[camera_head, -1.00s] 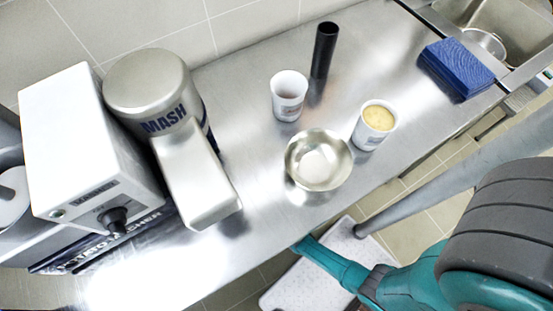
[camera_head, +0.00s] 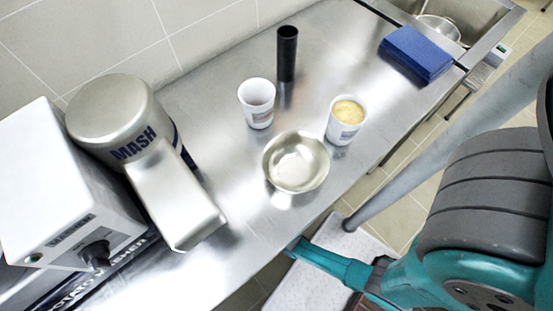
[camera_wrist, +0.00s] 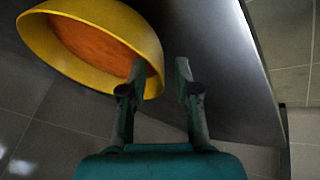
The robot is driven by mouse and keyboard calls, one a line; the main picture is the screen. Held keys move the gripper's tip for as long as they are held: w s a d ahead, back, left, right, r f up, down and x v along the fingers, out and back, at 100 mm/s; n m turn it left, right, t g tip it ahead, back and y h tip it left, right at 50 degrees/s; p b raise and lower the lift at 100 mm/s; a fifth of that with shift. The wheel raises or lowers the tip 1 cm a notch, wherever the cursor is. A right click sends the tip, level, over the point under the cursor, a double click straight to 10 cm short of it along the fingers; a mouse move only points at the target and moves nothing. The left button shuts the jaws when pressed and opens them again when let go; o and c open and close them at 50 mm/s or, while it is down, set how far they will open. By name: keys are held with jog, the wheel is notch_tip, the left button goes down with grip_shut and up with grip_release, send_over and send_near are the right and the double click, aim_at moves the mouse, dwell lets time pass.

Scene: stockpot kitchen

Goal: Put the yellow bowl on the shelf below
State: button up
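The yellow bowl (camera_wrist: 147,33), with an orange inside, is at the upper left of the wrist view. Its rim looks tilted in that picture. My gripper (camera_wrist: 160,66) has its two fingers apart, one on each side of the bowl's right wall. The left finger overlaps the bowl's inside, and a gap shows between the wall and the right finger. A grey metal surface (camera_wrist: 220,80), which may be the shelf, lies behind the bowl. I cannot tell whether the bowl rests on it. In the head view neither bowl nor fingertips show; my arm reaches to the counter's front edge.
The steel counter (camera_head: 225,120) holds a metal bowl (camera_head: 296,162), a white cup (camera_head: 257,108), a cup with yellow contents (camera_head: 345,122), a black cylinder (camera_head: 287,55), a blue block (camera_head: 417,52) and a masher machine (camera_head: 120,115). A grey leg slants near my arm. Tiled floor (camera_wrist: 40,120) lies below.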

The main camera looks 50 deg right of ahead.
jog(key=v, duration=1)
jog(key=shift+s+r, duration=0.1)
jog(key=shift+r, duration=0.05)
dwell(0.3)
